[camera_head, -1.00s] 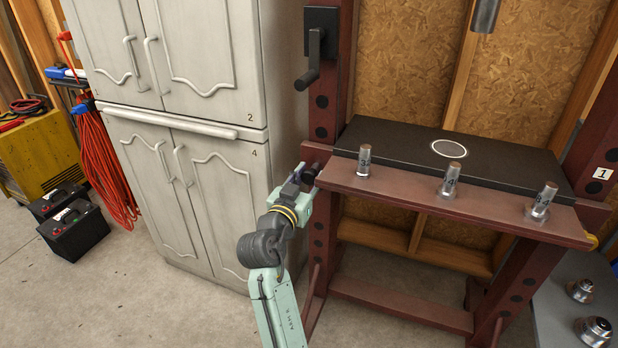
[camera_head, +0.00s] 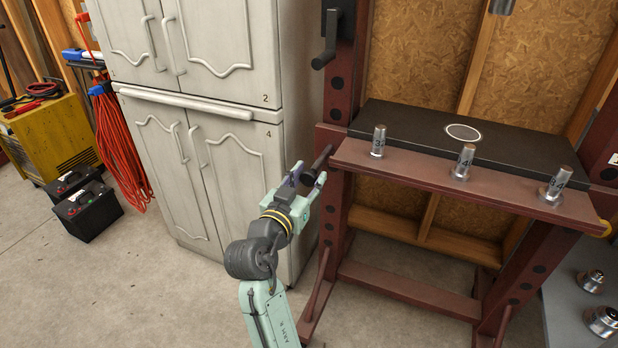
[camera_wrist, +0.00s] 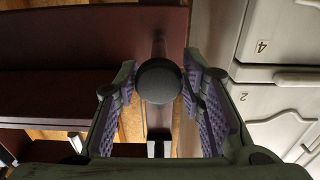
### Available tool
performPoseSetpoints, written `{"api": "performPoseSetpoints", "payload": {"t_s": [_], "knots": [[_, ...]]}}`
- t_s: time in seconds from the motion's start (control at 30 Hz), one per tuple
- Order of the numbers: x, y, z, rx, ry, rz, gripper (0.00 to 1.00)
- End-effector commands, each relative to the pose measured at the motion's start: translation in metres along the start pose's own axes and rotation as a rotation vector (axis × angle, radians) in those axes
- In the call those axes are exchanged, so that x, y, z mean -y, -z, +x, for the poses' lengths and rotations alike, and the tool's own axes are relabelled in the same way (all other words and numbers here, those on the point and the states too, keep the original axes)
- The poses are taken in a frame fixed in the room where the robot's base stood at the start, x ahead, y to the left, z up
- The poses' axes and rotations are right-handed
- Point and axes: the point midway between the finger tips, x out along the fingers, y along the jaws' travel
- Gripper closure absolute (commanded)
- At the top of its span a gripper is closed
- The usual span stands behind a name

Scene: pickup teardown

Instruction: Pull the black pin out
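The black pin (camera_head: 321,159) sticks out of the left side of the red press frame, toward my gripper. Its round head (camera_wrist: 159,82) faces me in the wrist view, with part of the dark shaft behind it. How deep the shaft sits in the frame is hidden. My gripper (camera_head: 308,174) is open, with one finger on each side of the pin head. In the wrist view the purple-padded fingers (camera_wrist: 159,90) flank the head. A gap shows on the left; the right gap is narrow, and contact is hard to tell.
The red press frame (camera_head: 440,182) carries a black plate (camera_head: 400,123) and several metal cylinders (camera_head: 463,162). A white cabinet (camera_head: 232,185) stands close to my arm on the left. Batteries (camera_head: 88,211) sit on the floor farther left. Concrete floor in front is clear.

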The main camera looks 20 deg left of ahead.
Motion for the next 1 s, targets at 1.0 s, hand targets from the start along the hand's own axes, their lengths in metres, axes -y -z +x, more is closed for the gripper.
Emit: {"api": "performPoseSetpoints", "payload": {"t_s": [1.0], "knots": [[0.001,-0.001,-0.089,0.002,0.003,0.001,0.47]]}}
